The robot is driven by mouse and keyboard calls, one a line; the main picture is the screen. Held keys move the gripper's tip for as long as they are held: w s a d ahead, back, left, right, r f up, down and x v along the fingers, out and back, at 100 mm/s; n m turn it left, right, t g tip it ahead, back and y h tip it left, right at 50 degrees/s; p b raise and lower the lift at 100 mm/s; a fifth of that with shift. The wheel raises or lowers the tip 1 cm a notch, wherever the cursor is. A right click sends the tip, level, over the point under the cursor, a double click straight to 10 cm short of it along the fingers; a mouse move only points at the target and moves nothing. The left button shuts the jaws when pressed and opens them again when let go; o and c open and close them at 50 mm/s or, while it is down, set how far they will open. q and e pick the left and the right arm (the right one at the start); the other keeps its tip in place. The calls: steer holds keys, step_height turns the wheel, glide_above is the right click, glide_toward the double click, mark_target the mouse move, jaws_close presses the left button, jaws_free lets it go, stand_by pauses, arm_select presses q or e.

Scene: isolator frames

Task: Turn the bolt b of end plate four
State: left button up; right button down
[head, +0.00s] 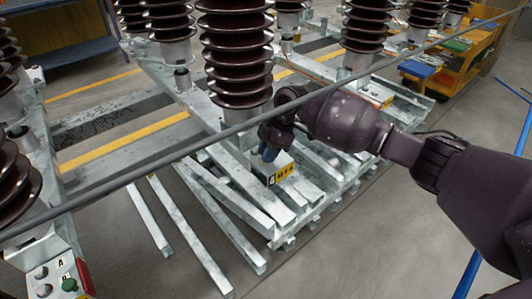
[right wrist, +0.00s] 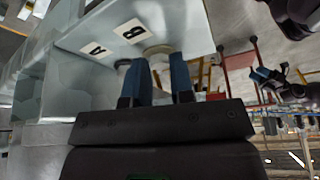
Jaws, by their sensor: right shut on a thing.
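My right gripper (head: 268,150) reaches down from the right to the end plate (head: 272,168) below the middle insulator stack. In the right wrist view its two blue fingers (right wrist: 162,80) stand on either side of a pale round bolt (right wrist: 157,51) beside the label B (right wrist: 132,31). The gripper is shut on this bolt; the fingers hide part of it. In the head view the gripper hides the bolt. The plate's number is not clearly readable. My left gripper is not in view.
Dark ribbed insulators (head: 235,50) stand around on steel frames. A grey bar (head: 150,178) crosses the head view diagonally. Another end plate with a green bolt (head: 69,284) is at lower left. A yellow cart (head: 455,65) stands at upper right.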

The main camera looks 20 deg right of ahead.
steer(key=shift+f+n+g, duration=0.25)
steer(key=shift+n+g, duration=0.05)
steer(key=shift+n, duration=0.3)
steer(key=shift+r+n+b, duration=0.1)
steer(key=shift+n+b, duration=0.35)
steer(key=shift+n, duration=0.05)
steer(key=shift+g, duration=0.3)
steer(key=c, duration=1)
jaws_free()
steer(key=shift+w+r, duration=0.1)
steer(key=shift+r, duration=0.1)
